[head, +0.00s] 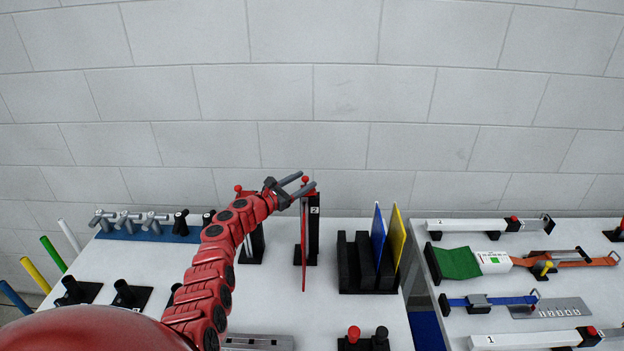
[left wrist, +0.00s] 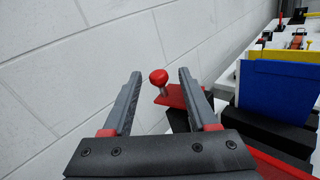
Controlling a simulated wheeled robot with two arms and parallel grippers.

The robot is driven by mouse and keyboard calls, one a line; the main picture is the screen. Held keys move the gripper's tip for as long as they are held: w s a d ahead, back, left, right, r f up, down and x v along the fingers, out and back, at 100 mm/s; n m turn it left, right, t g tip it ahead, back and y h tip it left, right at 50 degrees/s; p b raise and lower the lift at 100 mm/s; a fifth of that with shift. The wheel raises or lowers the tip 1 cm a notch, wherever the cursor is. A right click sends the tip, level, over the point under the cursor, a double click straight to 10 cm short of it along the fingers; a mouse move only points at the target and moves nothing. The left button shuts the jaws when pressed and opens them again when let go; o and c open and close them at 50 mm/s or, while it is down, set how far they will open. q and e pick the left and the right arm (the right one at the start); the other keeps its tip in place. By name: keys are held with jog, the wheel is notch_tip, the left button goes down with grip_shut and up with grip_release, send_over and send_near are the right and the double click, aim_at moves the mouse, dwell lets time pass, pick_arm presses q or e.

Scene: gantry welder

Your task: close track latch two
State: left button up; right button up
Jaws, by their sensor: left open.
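Track latch two is a black upright post marked "2" (head: 314,225) on the left table, with a long red strip (head: 303,262) in front of it. A red ball knob (head: 305,180) is at its top. In the left wrist view, the knob (left wrist: 158,77) sits on a thin pale stem above a red plate (left wrist: 172,96). My left gripper (head: 308,181) is open at the knob's height. In its wrist view, the knob appears between the two fingertips (left wrist: 159,74); no contact shows. My right gripper is not in view.
Another black post (head: 257,243) stands left of latch two, partly behind my left arm. A black rack (head: 345,262) with a blue panel (head: 378,235) and a yellow panel (head: 397,236) stands to the right. A grey block wall is behind.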

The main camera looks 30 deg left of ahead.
aim_at(305, 182)
pick_arm(q)
jog(key=w, duration=0.1)
jog(key=w+b, duration=0.1)
jog(key=w, duration=0.1)
jog(key=shift+w+d+f+b, duration=0.2)
jog(key=shift+d+f+b, duration=0.1)
jog(key=shift+d, duration=0.1)
jog(key=shift+w+r, duration=0.35)
jog(key=shift+w, duration=0.15)
grip_shut()
